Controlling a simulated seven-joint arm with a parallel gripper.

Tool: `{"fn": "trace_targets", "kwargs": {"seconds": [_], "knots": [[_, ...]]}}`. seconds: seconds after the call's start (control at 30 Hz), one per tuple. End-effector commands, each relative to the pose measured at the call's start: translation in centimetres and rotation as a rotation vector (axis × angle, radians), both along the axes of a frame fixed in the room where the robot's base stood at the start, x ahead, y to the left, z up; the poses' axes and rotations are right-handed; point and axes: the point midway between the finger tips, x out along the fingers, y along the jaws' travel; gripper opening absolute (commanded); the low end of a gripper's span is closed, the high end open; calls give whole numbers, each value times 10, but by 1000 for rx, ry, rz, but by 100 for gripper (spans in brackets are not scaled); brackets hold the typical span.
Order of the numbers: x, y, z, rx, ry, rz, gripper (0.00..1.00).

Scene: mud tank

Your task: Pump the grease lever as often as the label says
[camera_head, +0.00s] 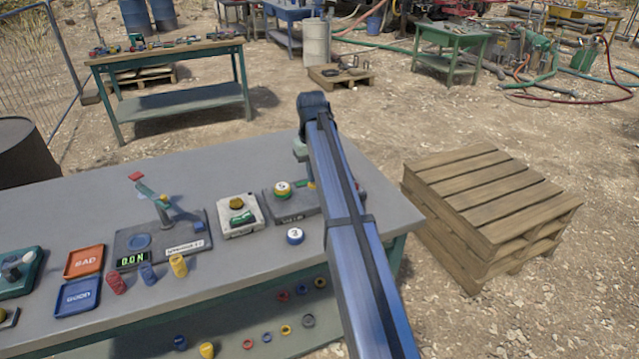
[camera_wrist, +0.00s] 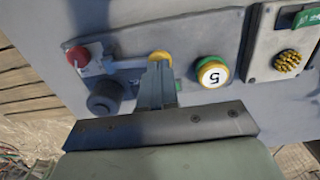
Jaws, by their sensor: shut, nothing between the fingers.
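The grease lever (camera_wrist: 110,66) is a pale bar with a red knob (camera_wrist: 78,57) at its left end and a yellow round part (camera_wrist: 160,55) at its right, on a grey base beside a dark round cylinder (camera_wrist: 105,96). My gripper (camera_wrist: 157,68) is shut and empty. Its fingertips overlap the yellow part in the wrist view; I cannot tell whether they touch it. A yellow-green round piece with a white face (camera_wrist: 213,73) sits on the same base; its number looks like 5. In the head view my arm hides the lever.
Left of the base in the head view are a box with a yellow knob (camera_head: 237,203) and a green label, and a plate with another red-tipped lever (camera_head: 150,190). A white-faced disc marked 3 (camera_head: 295,236) lies in front. Red and blue trays (camera_head: 84,262) are farther left.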

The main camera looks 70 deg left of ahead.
Motion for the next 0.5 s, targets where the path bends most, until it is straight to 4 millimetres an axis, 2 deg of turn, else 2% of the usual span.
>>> {"fn": "trace_targets", "kwargs": {"seconds": [0.5], "knots": [[0,0,30,1,0,0,0]]}}
